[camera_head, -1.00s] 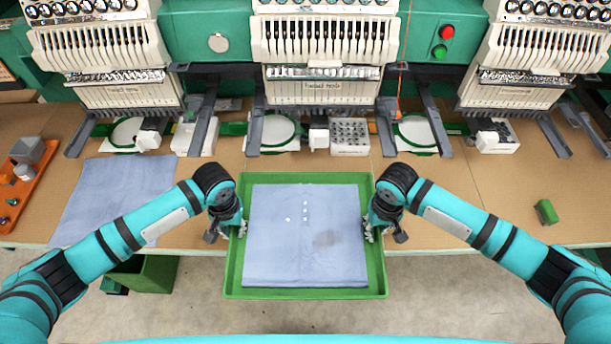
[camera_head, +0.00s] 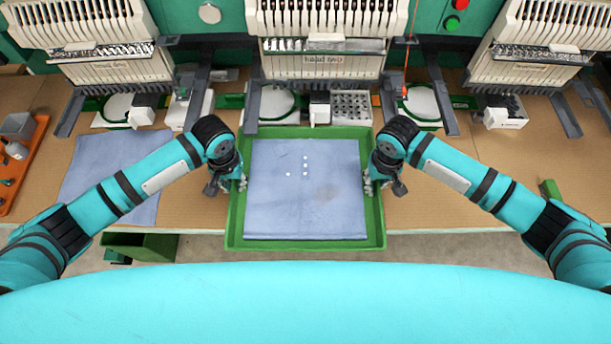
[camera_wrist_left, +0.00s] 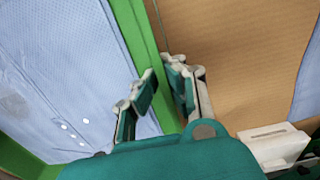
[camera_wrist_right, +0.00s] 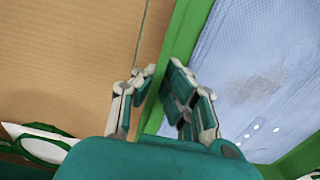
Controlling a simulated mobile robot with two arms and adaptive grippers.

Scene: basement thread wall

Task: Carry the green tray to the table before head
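The green tray (camera_head: 234,225) is in the middle of the head view, level as far as I can tell. A folded blue cloth with a dark smudge (camera_head: 305,205) and several small white dots lies in it. My left gripper (camera_head: 240,184) is at the tray's left wall, with its fingers on both sides of that wall (camera_wrist_left: 150,50). My right gripper (camera_head: 370,185) holds the right wall (camera_wrist_right: 180,45) the same way. Most of the tray is over the brown table (camera_head: 430,205), before the middle embroidery head (camera_head: 320,65); its near rim extends past the table's front edge.
A blue cloth (camera_head: 115,165) lies on the table to the left, and an orange tray (camera_head: 22,175) is at the far left. A white block with holes (camera_head: 350,107) and hoops stand close beyond the tray. A green bin (camera_head: 145,246) is below the table. The table right of the tray is mostly clear.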

